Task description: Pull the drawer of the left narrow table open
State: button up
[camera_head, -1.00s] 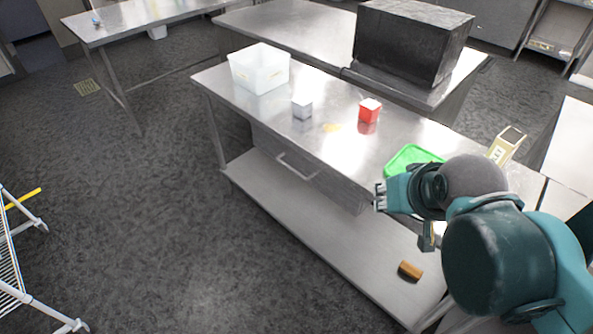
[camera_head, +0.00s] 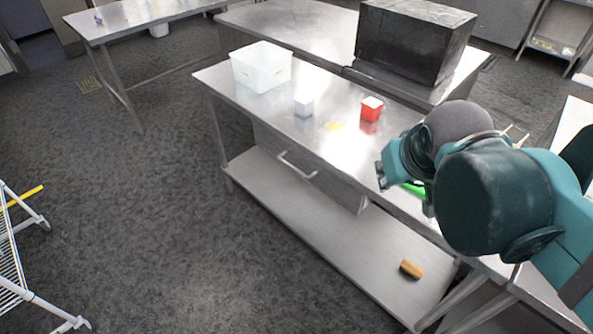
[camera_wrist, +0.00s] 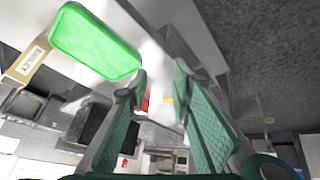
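The narrow steel table (camera_head: 235,95) stands in the middle of the head view. Its drawer (camera_head: 335,187) sits below the top and looks closed. A bar handle (camera_head: 297,165) runs along the drawer's front. My gripper (camera_head: 381,177) is to the right of the handle, apart from it, over the table's front edge; my arm hides part of it. In the wrist view my gripper (camera_wrist: 160,72) shows two green fingers spread apart with nothing between them. I cannot make out the handle clearly in the wrist view.
On the table are a clear bin (camera_head: 262,68), a white cube (camera_head: 303,106), a red box (camera_head: 371,108) and a green tray (camera_wrist: 95,42), mostly hidden by my arm in the head view. A brown object (camera_head: 411,269) lies on the lower shelf (camera_head: 300,215).

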jog(key=w+a+n+h, duration=0.3)
jog(key=w+a, duration=0.1)
jog(key=w, duration=0.5)
jog(key=w+a+n+h, duration=0.2)
jog(key=w+a+h, duration=0.15)
jog(key=w, duration=0.55)
jog(key=w+a+n+t+h, duration=0.15)
jog(key=w+a, duration=0.25)
jog(key=a, duration=0.5)
jog(key=w+a+n+t+h, duration=0.1)
jog(key=w+a+t+h, duration=0.15)
jog(key=a, duration=0.75)
send_near(296, 170)
jog(key=x, duration=0.2)
jog(key=shift+w+d+f+y+b, duration=0.2)
jog(key=shift+d+y+b, duration=0.05)
jog(key=shift+d+b, duration=0.1)
jog(key=shift+b+x, duration=0.75)
jog(key=shift+x, duration=3.15)
jog(key=shift+r, duration=0.1)
